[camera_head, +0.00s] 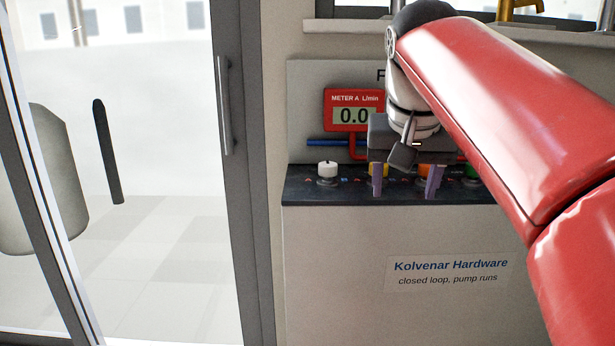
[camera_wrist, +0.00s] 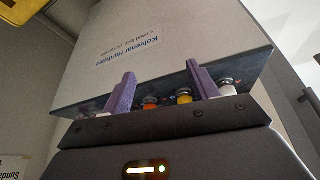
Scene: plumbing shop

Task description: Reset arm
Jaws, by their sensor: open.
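My gripper (camera_head: 405,183) is in front of the dark knob shelf of the Kolvenar Hardware stand, with its two purple fingers spread apart and nothing visible between them in the head view. My red arm reaches in from the right and hides part of the stand. In the wrist view my gripper (camera_wrist: 158,92) is also open, with an orange knob (camera_wrist: 150,104) and a yellow knob (camera_wrist: 184,97) showing beyond and between the fingers. I cannot tell whether a finger touches any knob.
A white knob (camera_head: 328,169) sits on the shelf (camera_head: 300,190) left of my gripper. The red meter (camera_head: 354,111) above reads 0.0. A glass door (camera_head: 160,130) with a dark frame stands to the left. A ledge with a brass tap (camera_head: 508,8) runs above.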

